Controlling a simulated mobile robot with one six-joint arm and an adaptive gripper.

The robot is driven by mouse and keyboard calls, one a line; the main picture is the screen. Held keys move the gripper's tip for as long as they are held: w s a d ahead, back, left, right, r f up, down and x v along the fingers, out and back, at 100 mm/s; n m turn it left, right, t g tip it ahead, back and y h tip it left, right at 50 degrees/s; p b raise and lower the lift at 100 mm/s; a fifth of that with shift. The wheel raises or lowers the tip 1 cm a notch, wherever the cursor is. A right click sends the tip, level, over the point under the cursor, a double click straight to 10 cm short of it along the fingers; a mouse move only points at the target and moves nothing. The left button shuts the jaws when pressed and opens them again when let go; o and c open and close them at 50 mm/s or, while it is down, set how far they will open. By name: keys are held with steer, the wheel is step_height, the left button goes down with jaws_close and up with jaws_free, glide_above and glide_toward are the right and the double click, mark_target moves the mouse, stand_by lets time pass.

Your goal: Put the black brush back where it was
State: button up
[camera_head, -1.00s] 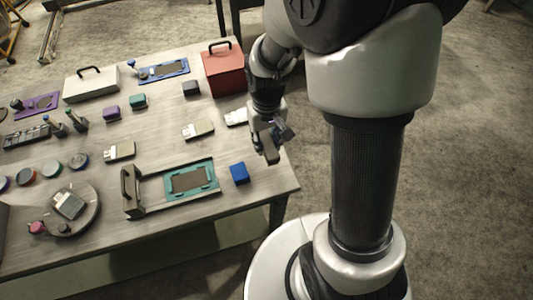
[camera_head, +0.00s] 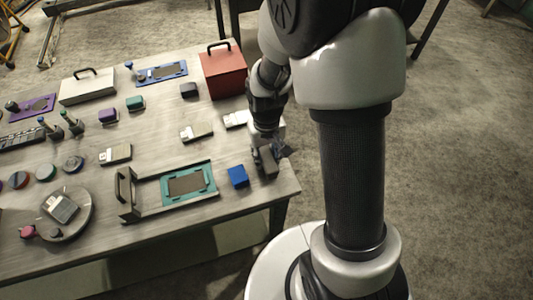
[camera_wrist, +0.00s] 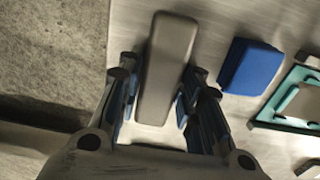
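The black brush, a dark grey-black oblong block with rounded edges (camera_wrist: 168,65), sits lengthwise between the fingers of my gripper (camera_wrist: 158,98) in the wrist view. The blue block also shows in the wrist view (camera_wrist: 250,67). I cannot tell whether the brush touches the tabletop.
The table (camera_head: 225,215) ends just right of my gripper. A teal-framed plate (camera_head: 189,184) lies left of the blue block. A red box (camera_head: 222,75) stands behind. Light-ended flat tools (camera_head: 197,132) lie behind and left.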

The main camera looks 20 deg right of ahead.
steer(key=o, duration=0.4)
steer(key=shift+c, duration=0.2)
step_height(320, 180, up, 12)
steer(key=r+p, duration=0.1)
steer(key=p, duration=0.4)
step_height(320, 180, up, 9)
steer(key=t, duration=0.2)
glide_above(267, 154)
steer(key=s, duration=0.4)
steer(key=s+r+t, duration=0.2)
steer(key=s+r, duration=0.5)
steer(key=s, duration=0.4)
steer(key=shift+s+r+t, duration=0.2)
steer(key=shift+t, duration=0.1)
